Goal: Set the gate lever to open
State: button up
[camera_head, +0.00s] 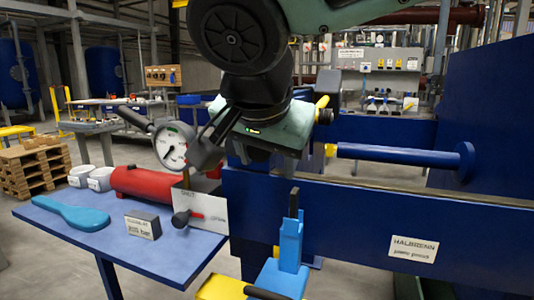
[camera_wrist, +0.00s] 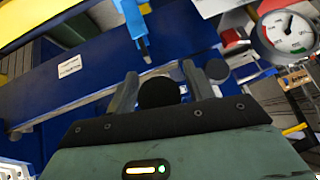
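The gate lever (camera_head: 194,215) is a short red arm with a dark round knob at its left end. It is mounted on a white plate (camera_head: 214,205) at the right side of the blue table, with faint lettering at the plate's top and right. The lever lies nearly level, knob toward the left. My gripper (camera_wrist: 159,72) shows two separated fingers in the wrist view, with a dark round part between them that I cannot identify.
A pressure gauge (camera_head: 172,146) stands close left of my gripper. The blue table (camera_head: 165,258) bears a red cylinder (camera_head: 145,181), a light-blue paddle-shaped tool (camera_head: 70,212) and a small sign block (camera_head: 143,224). A blue upright (camera_head: 290,240) and blue beam (camera_head: 350,215) lie to the right.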

dwell(0.3)
jog(key=shift+r, duration=0.2)
jog(key=p+v, duration=0.1)
jog(key=v, duration=1.6)
jog(key=shift+p, duration=0.3)
